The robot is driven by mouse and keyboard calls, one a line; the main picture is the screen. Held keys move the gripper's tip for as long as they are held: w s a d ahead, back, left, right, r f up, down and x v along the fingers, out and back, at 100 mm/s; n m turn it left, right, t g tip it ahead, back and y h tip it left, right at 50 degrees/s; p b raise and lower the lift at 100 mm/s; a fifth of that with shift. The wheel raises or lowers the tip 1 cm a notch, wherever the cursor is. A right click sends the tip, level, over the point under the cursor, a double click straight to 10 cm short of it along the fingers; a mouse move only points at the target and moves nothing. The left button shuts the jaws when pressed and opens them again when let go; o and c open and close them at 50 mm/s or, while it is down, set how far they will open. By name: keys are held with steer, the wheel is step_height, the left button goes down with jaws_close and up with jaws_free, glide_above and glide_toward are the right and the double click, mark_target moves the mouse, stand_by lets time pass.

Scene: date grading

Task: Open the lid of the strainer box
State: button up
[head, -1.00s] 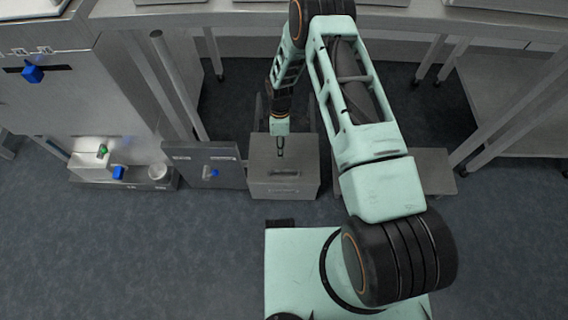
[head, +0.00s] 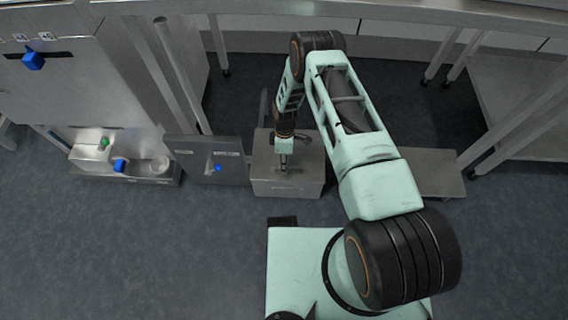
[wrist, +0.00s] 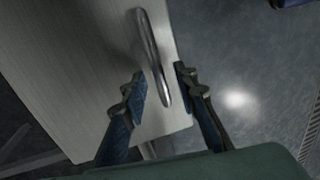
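The strainer box (head: 287,188) is a grey metal box on the floor, left of my arm in the head view. Its lid (head: 306,160) is flat and looks shut. In the wrist view the lid (wrist: 75,60) fills the left and middle, with a bar handle (wrist: 151,55) standing up from it. My gripper (head: 284,168) is over the lid, pointing down at the handle. In the wrist view my gripper (wrist: 160,88) is open, one finger on each side of the handle's near end. I cannot tell whether either finger touches it.
A grey panel with a blue knob (head: 217,168) stands just left of the box. A low grey bench (head: 432,172) is to the right. Floor is clear in front.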

jaws_close()
stand_by(0.3)
steer(key=shift+w, duration=0.15)
